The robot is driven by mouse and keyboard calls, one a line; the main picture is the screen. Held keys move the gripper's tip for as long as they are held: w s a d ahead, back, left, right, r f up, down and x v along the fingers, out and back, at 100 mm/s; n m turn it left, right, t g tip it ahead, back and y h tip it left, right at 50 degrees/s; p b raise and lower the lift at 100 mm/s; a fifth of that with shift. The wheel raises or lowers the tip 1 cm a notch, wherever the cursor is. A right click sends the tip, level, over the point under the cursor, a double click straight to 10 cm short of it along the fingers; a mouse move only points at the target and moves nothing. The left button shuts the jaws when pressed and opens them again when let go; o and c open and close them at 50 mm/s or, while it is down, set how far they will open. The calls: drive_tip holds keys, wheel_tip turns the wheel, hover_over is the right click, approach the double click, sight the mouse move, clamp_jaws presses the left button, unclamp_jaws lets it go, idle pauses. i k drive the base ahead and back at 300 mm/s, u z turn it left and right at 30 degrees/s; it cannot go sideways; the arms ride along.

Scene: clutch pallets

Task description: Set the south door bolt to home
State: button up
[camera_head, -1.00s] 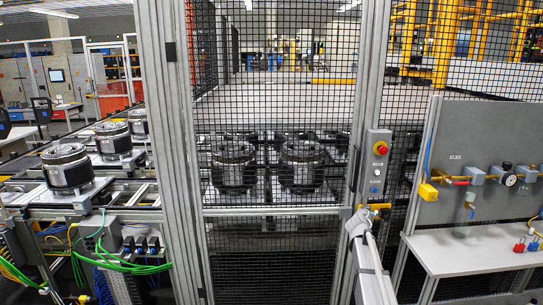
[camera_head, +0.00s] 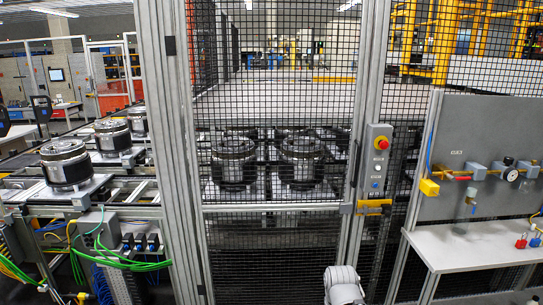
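The mesh door (camera_head: 275,208) stands closed in its grey frame, in the middle of the view. A yellow bolt fitting (camera_head: 374,207) sits on the door post at the right edge of the door, below the control box. A grey metal piece lies just left of it at the door's edge. The fitting is small, so I cannot tell the bolt's exact position. A light grey part of my arm shows at the bottom, below and left of the bolt and apart from it. My gripper's fingers are not in view.
A control box (camera_head: 376,160) with a red button hangs above the bolt. A bench with a grey panel (camera_head: 480,150) and valves stands at right. A conveyor with round clutch units (camera_head: 66,165) is at left. More clutch units (camera_head: 234,162) show behind the mesh.

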sight(387, 213)
drive_tip(key=k, duration=1.3)
drive_tip(key=z, duration=0.35)
drive_tip(key=i, duration=0.65)
drive_tip(key=z, duration=0.35)
drive_tip(key=i, duration=1.4)
drive_tip(key=u, duration=0.7)
